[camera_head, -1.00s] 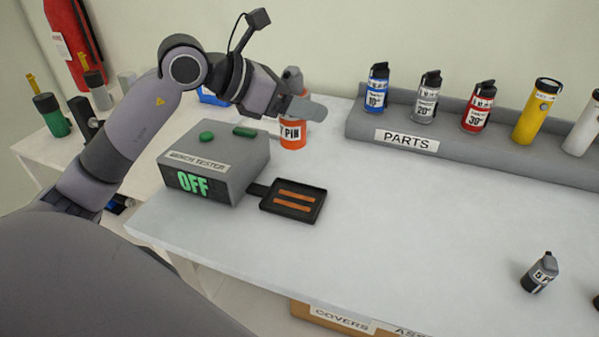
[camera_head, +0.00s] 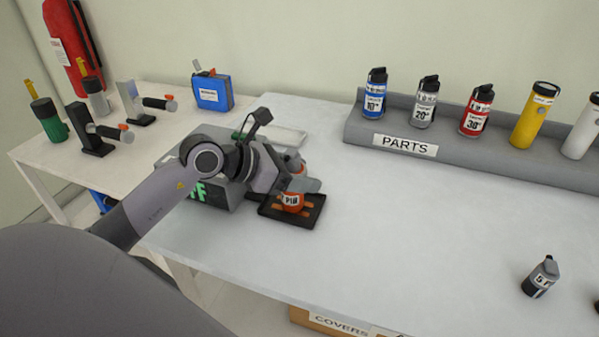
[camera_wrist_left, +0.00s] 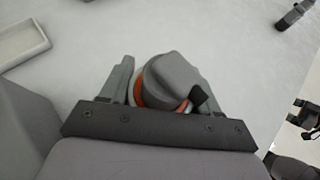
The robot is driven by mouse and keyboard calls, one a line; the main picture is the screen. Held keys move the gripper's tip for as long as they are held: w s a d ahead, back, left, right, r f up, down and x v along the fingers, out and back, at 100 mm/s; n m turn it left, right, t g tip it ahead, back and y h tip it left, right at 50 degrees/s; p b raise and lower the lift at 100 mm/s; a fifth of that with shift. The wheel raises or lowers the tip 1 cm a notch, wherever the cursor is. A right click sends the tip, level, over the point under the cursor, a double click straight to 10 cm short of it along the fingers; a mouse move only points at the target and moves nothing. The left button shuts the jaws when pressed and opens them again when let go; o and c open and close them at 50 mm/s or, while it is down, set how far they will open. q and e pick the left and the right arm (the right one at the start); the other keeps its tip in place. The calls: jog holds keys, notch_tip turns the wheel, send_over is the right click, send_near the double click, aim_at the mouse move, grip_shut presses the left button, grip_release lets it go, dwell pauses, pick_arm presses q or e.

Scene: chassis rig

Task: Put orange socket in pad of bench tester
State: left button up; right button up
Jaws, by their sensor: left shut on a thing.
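The orange socket (camera_head: 291,201), labelled PIN, is held in my left gripper (camera_head: 298,184) at the pad (camera_head: 313,222) of the bench tester. The pad is a dark tray with orange strips; the socket covers part of it. I cannot tell whether the socket touches the pad. In the left wrist view the socket's grey top (camera_wrist_left: 170,78) sits between the two fingers of the left gripper (camera_wrist_left: 160,85). The bench tester (camera_head: 222,193) is a grey box, mostly hidden behind my left arm. My right gripper is not in view.
A grey rack (camera_head: 470,140) labelled PARTS holds several cylinders at the back right. A dark bottle (camera_head: 541,277) stands at the right. A pale tray (camera_head: 285,135) lies behind the tester. A blue box (camera_head: 212,92) is on the far left table. The table's middle is clear.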

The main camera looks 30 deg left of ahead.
pick_arm(q)
jog(key=shift+r, duration=0.15)
jog(key=o, duration=1.2)
jog(key=shift+f, duration=0.2)
jog(key=shift+o, duration=0.2)
jog(key=shift+r, duration=0.15)
jog(key=b+v, duration=0.1)
jog(key=v, duration=1.1)
